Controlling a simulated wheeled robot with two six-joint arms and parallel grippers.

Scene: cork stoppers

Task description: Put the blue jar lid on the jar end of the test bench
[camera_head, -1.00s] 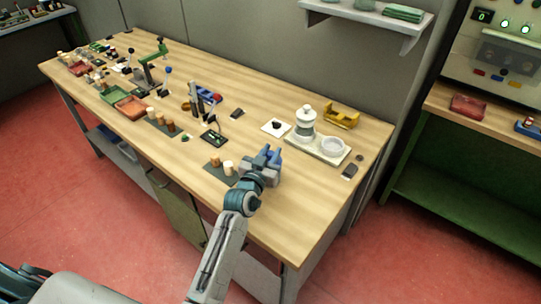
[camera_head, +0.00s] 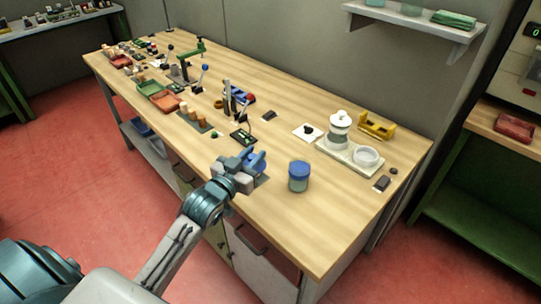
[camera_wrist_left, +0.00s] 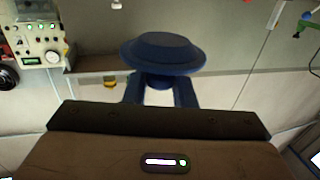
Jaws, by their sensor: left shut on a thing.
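The blue jar lid (camera_wrist_left: 162,52) shows in the left wrist view as a wide dark blue disc with a narrower part below it. My left gripper (camera_wrist_left: 158,93) is shut on that narrower part. In the head view my left gripper (camera_head: 254,161) is over the front part of the wooden bench (camera_head: 285,225); lid and blue fingers are hard to tell apart there. A jar (camera_head: 299,183) with a blue top and grey-green body stands upright just right of the gripper, apart from it. I cannot tell whether its blue top is a lid. My right gripper is not in view.
A pale tray (camera_head: 334,150) with a white lidded pot (camera_head: 339,130) and white dish (camera_head: 366,156) stands at the back right, near a yellow holder (camera_head: 376,125). Small parts crowd the left half. The bench is clear in front of the jar.

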